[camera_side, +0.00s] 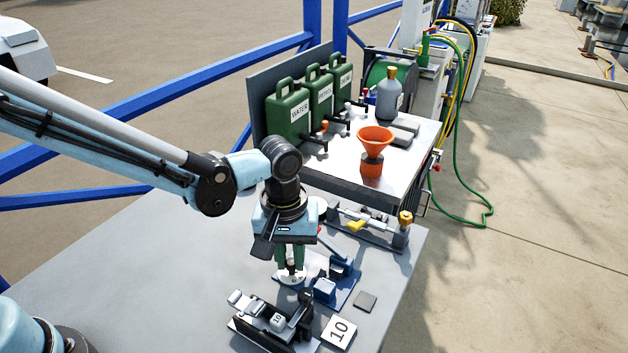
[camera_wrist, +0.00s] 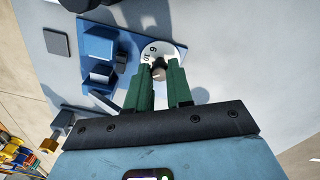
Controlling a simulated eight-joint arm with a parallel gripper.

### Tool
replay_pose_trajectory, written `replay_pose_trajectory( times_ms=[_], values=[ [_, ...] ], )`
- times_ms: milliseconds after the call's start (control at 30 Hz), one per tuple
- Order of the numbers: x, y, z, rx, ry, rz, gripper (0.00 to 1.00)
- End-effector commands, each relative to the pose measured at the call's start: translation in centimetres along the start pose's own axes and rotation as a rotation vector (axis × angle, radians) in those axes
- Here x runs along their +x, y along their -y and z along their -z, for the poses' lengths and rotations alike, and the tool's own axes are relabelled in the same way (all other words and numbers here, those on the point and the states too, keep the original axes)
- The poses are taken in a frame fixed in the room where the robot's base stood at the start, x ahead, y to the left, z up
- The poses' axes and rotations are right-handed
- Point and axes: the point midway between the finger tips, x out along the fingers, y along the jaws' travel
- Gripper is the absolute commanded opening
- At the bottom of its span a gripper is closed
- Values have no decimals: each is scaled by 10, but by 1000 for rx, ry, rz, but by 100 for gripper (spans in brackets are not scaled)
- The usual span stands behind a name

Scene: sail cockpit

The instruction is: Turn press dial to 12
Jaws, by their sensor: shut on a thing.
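The press dial (camera_wrist: 168,50) is a white disc with dark numbers at the edge of a blue press (camera_wrist: 98,72). In the wrist view, "6" and "10" can be read on its left part. In the side view the dial (camera_side: 290,276) lies below my gripper (camera_side: 291,262), beside the blue press (camera_side: 333,288). My gripper's green fingers (camera_wrist: 163,82) point at the dial's centre and are shut on its dark knob (camera_wrist: 158,67). The fingers hide part of the dial, and I cannot read its exact setting.
A dark square pad (camera_side: 365,301) lies at right. A raised bench behind carries green cans (camera_side: 288,112) and an orange funnel (camera_side: 375,140).

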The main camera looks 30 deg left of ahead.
Motion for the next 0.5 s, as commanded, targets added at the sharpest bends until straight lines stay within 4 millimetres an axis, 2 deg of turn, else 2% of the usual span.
replay_pose_trajectory(
  times_ms=[500],
  values=[
    [0,0,1,-52,-5,-1,0]
  ],
)
